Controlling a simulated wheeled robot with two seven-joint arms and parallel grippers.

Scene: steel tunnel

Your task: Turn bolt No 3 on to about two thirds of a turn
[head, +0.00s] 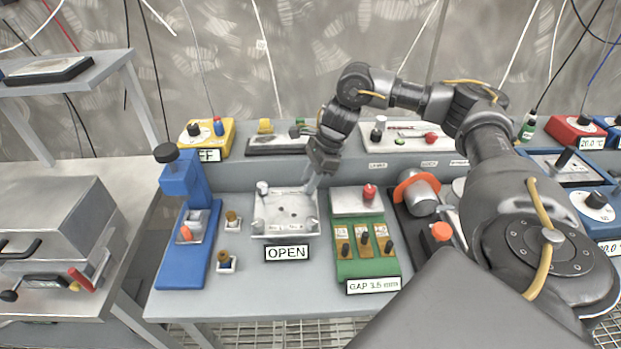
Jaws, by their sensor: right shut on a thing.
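A pale square plate (268,212) with bolts at its corners sits on the grey bench, behind a sign reading OPEN (287,253). One bolt (262,187) stands at its far left corner. My right gripper (313,184) reaches down over the plate's far right corner and is shut on a bolt there, which its fingers mostly hide. The small bolt numbers on the plate are too small to read, so I cannot tell which one is No 3. My left gripper is not in view.
A blue press (186,215) stands left of the plate, with two small blocks between. A green gauge block (366,262) labelled GAP 3.5 mm stands to the right. My right arm covers much of the right side. A yellow switch box (206,137) is behind.

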